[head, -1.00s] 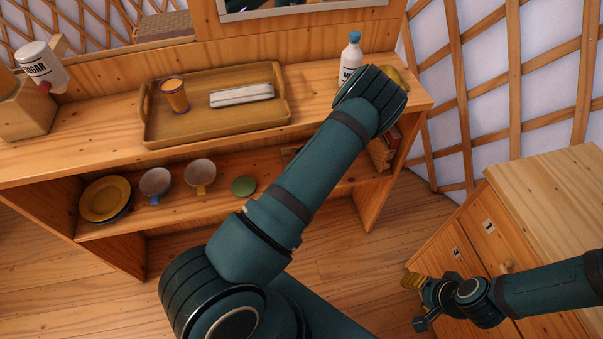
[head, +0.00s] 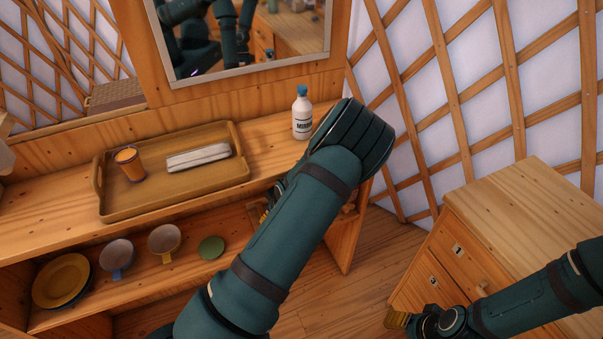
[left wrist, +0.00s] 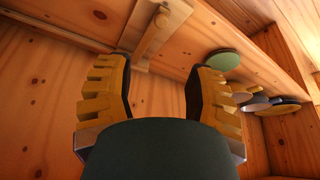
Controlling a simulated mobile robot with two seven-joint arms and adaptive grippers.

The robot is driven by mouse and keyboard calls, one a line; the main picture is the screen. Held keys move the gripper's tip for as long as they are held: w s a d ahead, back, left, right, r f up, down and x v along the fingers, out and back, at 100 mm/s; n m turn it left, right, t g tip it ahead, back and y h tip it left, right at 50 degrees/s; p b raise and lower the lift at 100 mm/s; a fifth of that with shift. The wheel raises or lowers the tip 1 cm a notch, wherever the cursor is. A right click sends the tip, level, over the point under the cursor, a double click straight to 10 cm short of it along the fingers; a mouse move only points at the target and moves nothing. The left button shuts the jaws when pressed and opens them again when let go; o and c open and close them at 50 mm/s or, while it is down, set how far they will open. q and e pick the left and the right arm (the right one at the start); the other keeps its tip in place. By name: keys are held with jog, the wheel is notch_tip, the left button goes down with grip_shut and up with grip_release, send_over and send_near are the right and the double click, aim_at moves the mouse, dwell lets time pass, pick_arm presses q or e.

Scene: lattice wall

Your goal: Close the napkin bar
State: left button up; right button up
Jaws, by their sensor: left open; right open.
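I cannot tell for sure which part is the napkin bar. A pale wooden fixture with a narrow bar (left wrist: 152,38) shows in the left wrist view, just past my fingertips. My left gripper (left wrist: 160,65) is open, its two yellow-padded fingers spread with nothing between them. In the head view my left arm hides most of that gripper; only a bit of yellow finger shows beside the lower shelf. A folded white, napkin-like bundle (head: 198,157) lies on the wooden tray (head: 125,205). My right gripper (head: 398,319) is open and empty at the lower right, by the drawer cabinet.
An orange cup (head: 129,164) stands on the tray. A white bottle (head: 302,115) stands at the shelf top's right end. A drawer cabinet (head: 510,220) stands at right.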

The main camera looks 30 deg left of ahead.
pick_arm(q)
jog(key=s+d+f+m+g+h, duration=0.1)
jog(key=s+d+f+m+h, duration=0.4)
jog(key=s+d, duration=0.6)
jog(key=s+d+r+m+t+h, duration=0.1)
jog(key=s+d+r+m+h, duration=0.2)
jog(key=d, duration=0.9)
notch_tip(320, 180, up, 2)
jog(key=s+m, duration=0.2)
jog(key=m, duration=0.2)
jog(key=shift+r+m, duration=0.15)
jog(key=shift+m, duration=0.25)
